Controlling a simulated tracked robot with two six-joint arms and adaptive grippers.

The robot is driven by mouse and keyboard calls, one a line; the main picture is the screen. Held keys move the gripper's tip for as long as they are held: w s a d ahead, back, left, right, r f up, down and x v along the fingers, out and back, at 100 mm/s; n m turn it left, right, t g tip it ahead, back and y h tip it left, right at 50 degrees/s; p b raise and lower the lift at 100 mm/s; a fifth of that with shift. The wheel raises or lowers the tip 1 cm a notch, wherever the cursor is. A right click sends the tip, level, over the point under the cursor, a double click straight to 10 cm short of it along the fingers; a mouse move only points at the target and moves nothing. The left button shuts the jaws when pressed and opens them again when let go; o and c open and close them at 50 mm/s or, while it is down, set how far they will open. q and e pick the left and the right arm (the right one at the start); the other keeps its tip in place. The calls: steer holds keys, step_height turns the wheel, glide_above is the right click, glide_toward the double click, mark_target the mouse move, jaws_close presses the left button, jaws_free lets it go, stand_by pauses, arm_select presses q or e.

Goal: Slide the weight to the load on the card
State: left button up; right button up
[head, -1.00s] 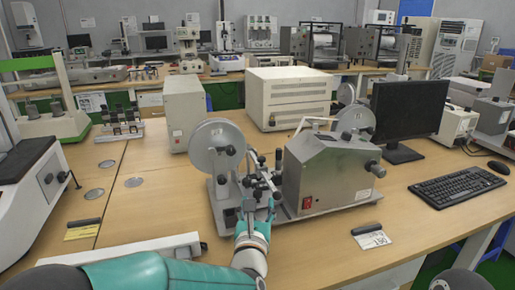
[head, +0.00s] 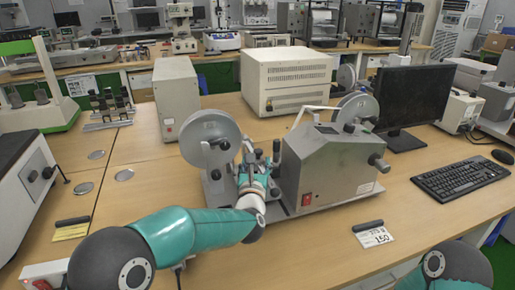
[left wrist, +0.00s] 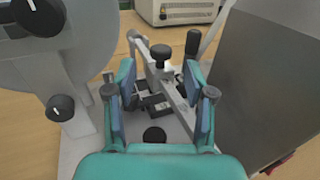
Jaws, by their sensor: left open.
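The card (head: 374,236) lies on the table in front of the tester (head: 335,165), under a black clip; its large number looks like 150 and its smaller line is unclear. In the left wrist view, a metal beam (left wrist: 178,98) runs between my fingers. A block with a black knob (left wrist: 160,53), seemingly the sliding weight, sits on the beam just beyond the fingertips. My left gripper (left wrist: 158,82) is open around the beam, one finger on each side; I cannot tell if either touches. It also shows in the head view (head: 257,163), hiding much of the beam. My right gripper is out of view.
A large grey wheel (head: 211,139) stands close left of my left gripper, and the tester's metal housing is close right. A monitor (head: 410,96), keyboard (head: 461,183) and mouse (head: 503,156) are at the right. The front table is mostly clear around the card.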

mark_target(258, 153)
arm_select(q)
steer(key=shift+w+d+p, duration=0.15)
steer(key=shift+w+p, duration=0.25)
steer(key=shift+w, duration=1.3)
steer(key=shift+w+d+p, duration=0.15)
steer(key=shift+w+p, duration=0.2)
steer(key=shift+w, duration=1.35)
jaws_close()
